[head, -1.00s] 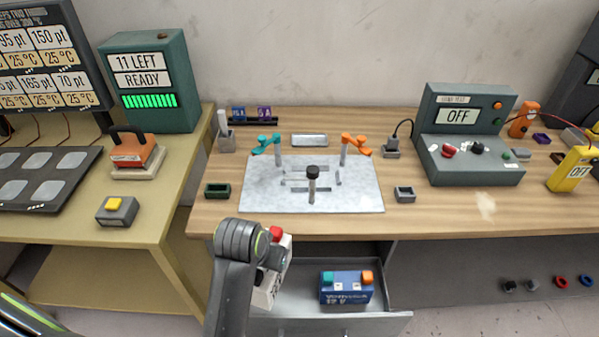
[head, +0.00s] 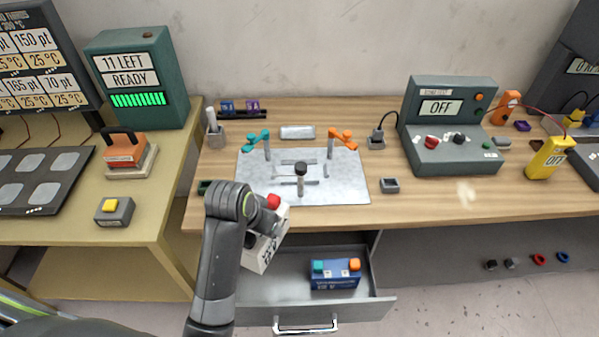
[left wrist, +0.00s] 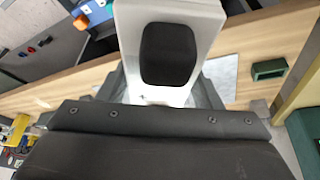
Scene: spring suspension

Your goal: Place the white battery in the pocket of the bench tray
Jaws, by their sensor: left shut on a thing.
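The white battery (head: 257,254), with a red terminal cap on top, is tilted above the left part of the open drawer, by the bench's front edge. My left gripper (head: 263,224) is shut on it. In the left wrist view the battery (left wrist: 126,45) is a white block with a black patch, between my left gripper's fingers (left wrist: 165,95). The bench tray (head: 258,185) is a flat grey metal plate on the bench, with low brackets around its middle. The battery is in front of and below it, apart from it. My right gripper is not in view.
The open drawer (head: 378,303) holds a blue battery (head: 336,276). A teal clamp (head: 257,138), an orange clamp (head: 342,136) and a black-topped post (head: 300,172) stand at the tray. A green holder (head: 204,187) is partly hidden by my arm. A tester (head: 452,150) stands right.

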